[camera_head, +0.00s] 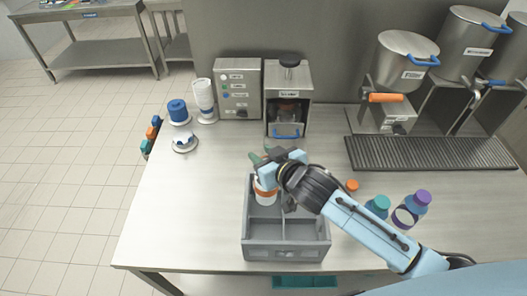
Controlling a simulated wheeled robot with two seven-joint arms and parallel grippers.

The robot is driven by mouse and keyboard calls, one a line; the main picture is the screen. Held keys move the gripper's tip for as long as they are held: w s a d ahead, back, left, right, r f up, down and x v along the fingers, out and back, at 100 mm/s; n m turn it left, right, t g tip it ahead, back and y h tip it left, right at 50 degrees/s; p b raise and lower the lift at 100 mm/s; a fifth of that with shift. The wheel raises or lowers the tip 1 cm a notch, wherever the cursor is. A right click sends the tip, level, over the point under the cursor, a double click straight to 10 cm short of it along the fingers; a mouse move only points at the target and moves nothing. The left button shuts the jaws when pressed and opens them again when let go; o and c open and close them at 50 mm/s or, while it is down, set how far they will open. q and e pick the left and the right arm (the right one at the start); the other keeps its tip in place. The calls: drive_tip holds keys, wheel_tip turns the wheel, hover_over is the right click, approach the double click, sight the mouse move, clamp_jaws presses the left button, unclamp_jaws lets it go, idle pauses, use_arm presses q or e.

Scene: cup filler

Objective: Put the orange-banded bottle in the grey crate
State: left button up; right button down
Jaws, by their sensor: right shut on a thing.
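The white bottle with an orange band (265,196) is at the back left compartment of the grey crate (285,253). My right gripper (267,172) is shut on its upper part from above and hides its top. The bottle looks upright. Its lower end is inside the crate's outline, but I cannot tell whether it touches the crate floor. The other compartments that show look empty; my right arm covers part of the back right one. My left gripper is not in view.
Right of the crate are an orange cap (352,185), a teal-capped bottle (378,206) and a purple-banded bottle (411,210). A machine (289,95) stands behind, with metal dispensers (404,62) and a dark drip grate (430,152) at right. The counter left of the crate is clear.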

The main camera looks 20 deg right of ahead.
wheel_tip(320, 180, down, 6)
drive_tip(key=b, duration=0.3)
idle(0.3)
drive_tip(key=shift+f, duration=0.35)
idle(0.4)
drive_tip(key=c, duration=0.9)
unclamp_jaws()
drive_tip(key=shift+c, duration=0.2)
drive_tip(key=shift+f, duration=0.1)
drive_tip(key=shift+f, duration=0.1)
drive_tip(key=v, duration=1.3)
drive_tip(key=shift+s+b, duration=0.2)
drive_tip(key=shift+b, duration=0.1)
